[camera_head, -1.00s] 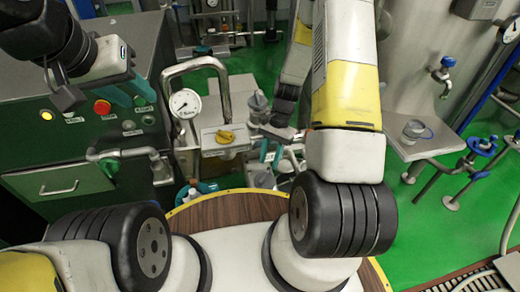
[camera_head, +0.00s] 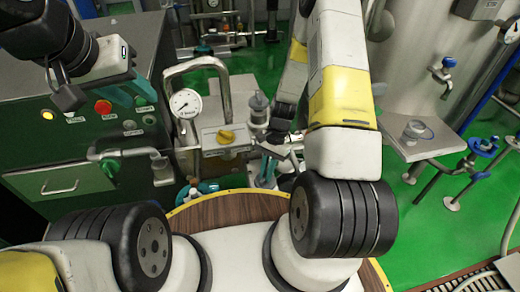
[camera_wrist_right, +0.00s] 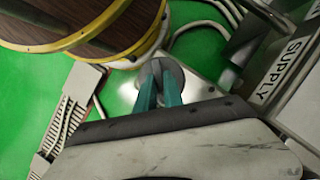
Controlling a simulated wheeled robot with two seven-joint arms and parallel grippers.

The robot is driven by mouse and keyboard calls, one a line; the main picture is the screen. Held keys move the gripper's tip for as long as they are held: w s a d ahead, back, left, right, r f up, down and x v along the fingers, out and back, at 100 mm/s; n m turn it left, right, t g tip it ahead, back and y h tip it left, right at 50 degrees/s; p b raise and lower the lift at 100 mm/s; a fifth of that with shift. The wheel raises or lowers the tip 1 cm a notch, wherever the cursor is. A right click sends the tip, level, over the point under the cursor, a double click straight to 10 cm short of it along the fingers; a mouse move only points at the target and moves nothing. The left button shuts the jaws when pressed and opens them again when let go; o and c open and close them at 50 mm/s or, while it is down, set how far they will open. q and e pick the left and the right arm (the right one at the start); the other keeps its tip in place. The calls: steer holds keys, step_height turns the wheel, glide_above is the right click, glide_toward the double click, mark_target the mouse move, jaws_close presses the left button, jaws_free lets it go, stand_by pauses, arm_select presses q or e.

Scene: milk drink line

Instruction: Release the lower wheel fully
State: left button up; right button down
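The lower wheel, a grey round disc (camera_wrist_right: 176,73), shows in the right wrist view at the tips of my right gripper (camera_wrist_right: 160,80). Its two teal fingers lie over the disc with a narrow gap between them. I cannot tell whether they clamp it. In the head view my right gripper (camera_head: 266,168) points down beside the SUPPLY box and hides most of the wheel. My left gripper (camera_head: 133,92) is open and empty, its teal fingers apart, in front of the green cabinet at upper left.
The SUPPLY box (camera_head: 222,137) carries a yellow knob (camera_head: 225,136), a pressure gauge (camera_head: 185,103) and a bent pipe. A grey upper fitting (camera_head: 258,105) stands beside it. The round wooden top (camera_head: 225,209) with a yellow rim is close below.

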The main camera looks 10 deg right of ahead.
steer(key=shift+n, duration=0.3)
steer(key=n, duration=0.2)
steer(key=n+h, duration=0.1)
steer(key=n, duration=0.1)
steer(key=shift+w+a+g+h, duration=0.1)
steer(key=shift+a+g+h, duration=0.05)
steer(key=shift+g+h, duration=0.2)
steer(key=shift+a+n+h, duration=0.1)
steer(key=shift+n+h, duration=0.65)
steer(key=shift+n, duration=1.35)
steer(key=c, duration=1.5)
jaws_free()
steer(key=shift+o, duration=0.2)
steer(key=shift+g, duration=0.25)
steer(key=v, duration=0.7)
steer(key=shift+w+r, duration=0.2)
steer(key=shift+r, duration=0.2)
